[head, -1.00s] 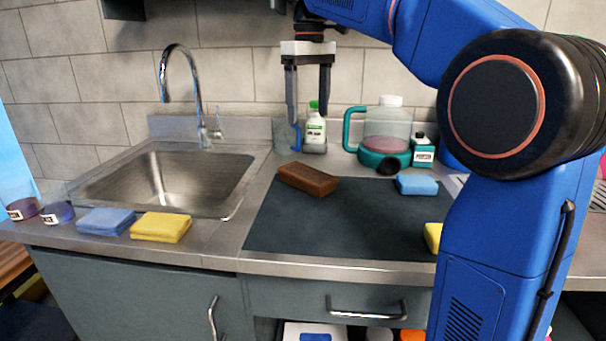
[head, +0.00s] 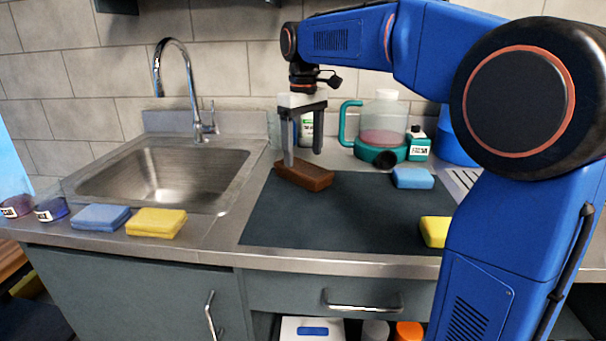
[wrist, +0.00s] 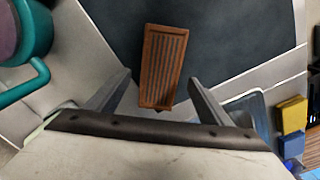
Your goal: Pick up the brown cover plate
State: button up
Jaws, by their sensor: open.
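The brown cover plate (head: 304,175) lies at the back left of the dark mat (head: 340,218). In the wrist view the cover plate (wrist: 162,66) shows a ribbed face inside a raised rim. My gripper (head: 303,158) is open and points down just above the plate's back edge in the head view. In the wrist view my gripper's fingers (wrist: 158,85) stand apart, one to each side of the plate's near end. Nothing is held between them. Whether a finger touches the plate cannot be told.
A white bottle (head: 306,128) is partly hidden behind my gripper. A blue sponge (head: 412,177) and a yellow sponge (head: 434,231) lie at the mat's right. The sink (head: 165,175) is left.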

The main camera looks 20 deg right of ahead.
aim_at(303, 168)
notch_tip(303, 168, down, 5)
jog(key=shift+r, duration=0.1)
dwell(0.3)
jog(key=c, duration=1.2)
jog(key=shift+r, duration=0.1)
